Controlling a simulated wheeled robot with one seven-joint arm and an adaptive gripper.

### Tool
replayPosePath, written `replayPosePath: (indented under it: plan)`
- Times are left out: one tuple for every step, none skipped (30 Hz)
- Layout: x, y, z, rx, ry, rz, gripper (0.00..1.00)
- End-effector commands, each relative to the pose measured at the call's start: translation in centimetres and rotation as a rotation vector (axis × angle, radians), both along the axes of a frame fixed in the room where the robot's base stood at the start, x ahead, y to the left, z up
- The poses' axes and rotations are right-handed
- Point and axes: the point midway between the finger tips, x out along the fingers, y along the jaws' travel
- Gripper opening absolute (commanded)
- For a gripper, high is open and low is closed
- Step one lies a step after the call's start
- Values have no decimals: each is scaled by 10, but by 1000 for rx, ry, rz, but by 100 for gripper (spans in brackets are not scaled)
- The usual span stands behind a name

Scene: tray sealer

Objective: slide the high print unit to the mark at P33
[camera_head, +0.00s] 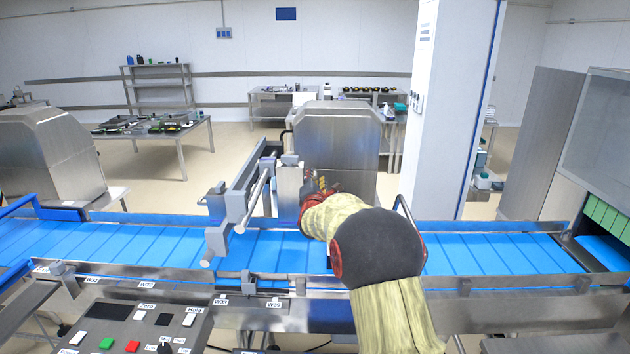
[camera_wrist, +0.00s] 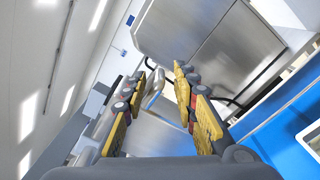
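A grey gantry with rails, clamps and a boxy block (camera_head: 289,186) stands over the blue conveyor. It seems to hold the print unit, but I cannot tell which part is the high one. My gripper (camera_head: 316,183) is just right of the block. In the wrist view my gripper (camera_wrist: 160,68) has its yellow-and-black fingers apart. A rounded grey bar (camera_wrist: 153,90) shows between them; I cannot tell whether they touch it. Small white labels, one seemingly W32 (camera_head: 146,285), run along the front rail. I cannot make out a P33 mark.
The blue conveyor (camera_head: 500,254) crosses the whole view. A control panel (camera_head: 135,327) with buttons is at the front left. A steel housing (camera_head: 338,140) stands behind the conveyor and a white column (camera_head: 445,110) right of it. My arm hides part of the belt and front rail.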

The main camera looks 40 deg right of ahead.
Motion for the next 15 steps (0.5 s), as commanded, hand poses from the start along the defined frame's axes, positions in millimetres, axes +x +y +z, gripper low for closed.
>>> replayPosePath:
  plan:
    - [4, -3, -2, 0, 1, -1, 29]
    - [5, -4, -2, 1, 1, 0, 29]
    - [6, -5, -1, 1, 1, 0, 29]
    - [7, -5, -1, 1, 1, 0, 29]
    - [8, -6, 0, 1, 1, 0, 29]
    - [8, -6, 0, 1, 1, 0, 29]
    - [8, -6, 0, 1, 1, 0, 29]
    - [9, -6, 0, 1, 1, 0, 29]
    - [9, -6, 0, 1, 1, 0, 29]
    - [8, -6, 0, 1, 1, 0, 29]
    - [8, -6, 0, 1, 1, 0, 29]
    - [8, -6, 0, 1, 1, 0, 29]
    - [8, -6, 0, 1, 1, 0, 27]
    - [8, -6, 0, 1, 1, 0, 26]
    - [8, -6, 0, 1, 1, 0, 23]
